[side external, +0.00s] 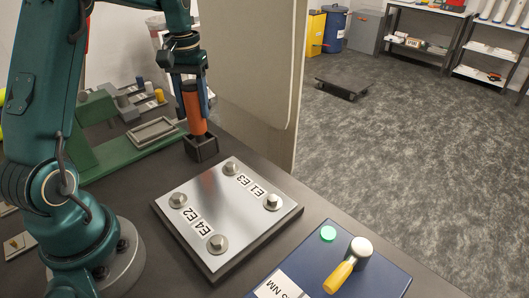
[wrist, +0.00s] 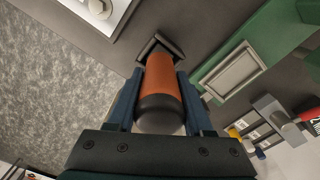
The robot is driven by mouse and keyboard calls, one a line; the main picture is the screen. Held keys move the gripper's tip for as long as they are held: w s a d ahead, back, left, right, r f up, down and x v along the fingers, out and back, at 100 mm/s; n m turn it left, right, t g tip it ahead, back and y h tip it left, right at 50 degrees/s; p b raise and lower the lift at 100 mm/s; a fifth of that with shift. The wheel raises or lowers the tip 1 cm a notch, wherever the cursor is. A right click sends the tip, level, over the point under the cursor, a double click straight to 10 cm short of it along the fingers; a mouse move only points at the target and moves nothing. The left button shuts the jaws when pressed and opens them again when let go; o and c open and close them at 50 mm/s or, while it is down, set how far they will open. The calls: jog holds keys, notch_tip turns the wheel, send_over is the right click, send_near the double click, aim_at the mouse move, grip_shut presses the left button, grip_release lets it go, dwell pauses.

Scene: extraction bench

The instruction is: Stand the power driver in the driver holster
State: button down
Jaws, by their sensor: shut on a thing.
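The power driver (side external: 194,108) is an orange cylinder with a dark end, held upright. My gripper (side external: 192,97) is shut on it, with one finger on each side. The driver also shows in the wrist view (wrist: 160,85), between my blue fingers (wrist: 158,100). The driver holster (side external: 202,149) is a small dark square box on the bench. The driver's lower end is at the holster's mouth; it looks to be at or inside the opening, but the depth is hidden. In the wrist view the holster's rim (wrist: 157,44) shows around the driver's far end.
A metal plate with several bolts (side external: 228,212) lies in front of the holster. A green fixture with a shallow grey tray (side external: 153,131) stands to the left. A blue board with a yellow-handled tool (side external: 340,276) is at the front right. A beige panel (side external: 262,80) rises behind.

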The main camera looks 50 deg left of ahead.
jog(key=shift+f, duration=0.25)
jog(key=shift+c, duration=1.5)
grip_release()
notch_tip(320, 180, up, 12)
jog(key=shift+f, duration=0.25)
jog(key=shift+r, duration=0.35)
